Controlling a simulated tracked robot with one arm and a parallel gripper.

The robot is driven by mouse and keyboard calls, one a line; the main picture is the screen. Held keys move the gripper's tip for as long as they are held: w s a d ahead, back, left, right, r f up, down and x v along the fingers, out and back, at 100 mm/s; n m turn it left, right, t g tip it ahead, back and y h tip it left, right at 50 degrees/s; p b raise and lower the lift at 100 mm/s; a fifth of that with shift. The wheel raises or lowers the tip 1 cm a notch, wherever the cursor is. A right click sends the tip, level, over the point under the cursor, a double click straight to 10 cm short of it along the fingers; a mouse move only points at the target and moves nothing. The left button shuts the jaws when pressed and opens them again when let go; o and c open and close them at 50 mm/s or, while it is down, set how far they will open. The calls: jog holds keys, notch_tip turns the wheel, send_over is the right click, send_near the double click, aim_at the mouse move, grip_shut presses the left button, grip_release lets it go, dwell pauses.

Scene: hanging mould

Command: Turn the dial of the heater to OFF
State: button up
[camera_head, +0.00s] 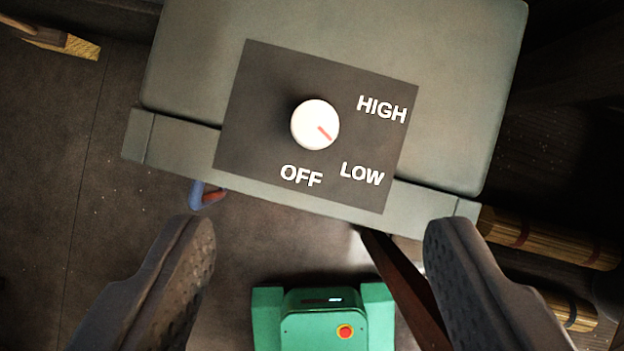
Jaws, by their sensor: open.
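The heater (440,45) is a grey-green box filling the upper middle of the view, tilted a little clockwise. On it is a dark label panel (262,90) with the words HIGH, LOW and OFF in white. The white round dial (309,117) sits in the panel's middle. Its red mark points down and to the right, toward LOW. My gripper (320,240) is open and empty, with one dark finger at the lower left and one at the lower right. In the picture the dial lies above the gap between the fingertips, and neither finger appears to touch it.
A green machine with a red button (322,322) is below, between the fingers. A dark reddish bar (400,280) slants beside it. Yellowish rolls (545,238) lie at the right. A blue and red hook-like piece (203,195) shows under the heater's left side. Dark floor lies at left.

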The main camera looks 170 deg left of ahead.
send_near(316, 126)
jog(key=shift+g, duration=0.4)
jog(key=b+x, duration=0.1)
jog(key=x, duration=0.2)
jog(key=b+x, duration=0.1)
jog(key=x, duration=0.2)
jog(key=b+x, duration=0.1)
jog(key=x, duration=0.1)
jog(key=shift+w+f+b, duration=0.25)
jog(key=shift+w+b, duration=0.15)
jog(key=shift+w, duration=0.1)
jog(key=c, duration=1)
jog(key=shift+d, duration=0.1)
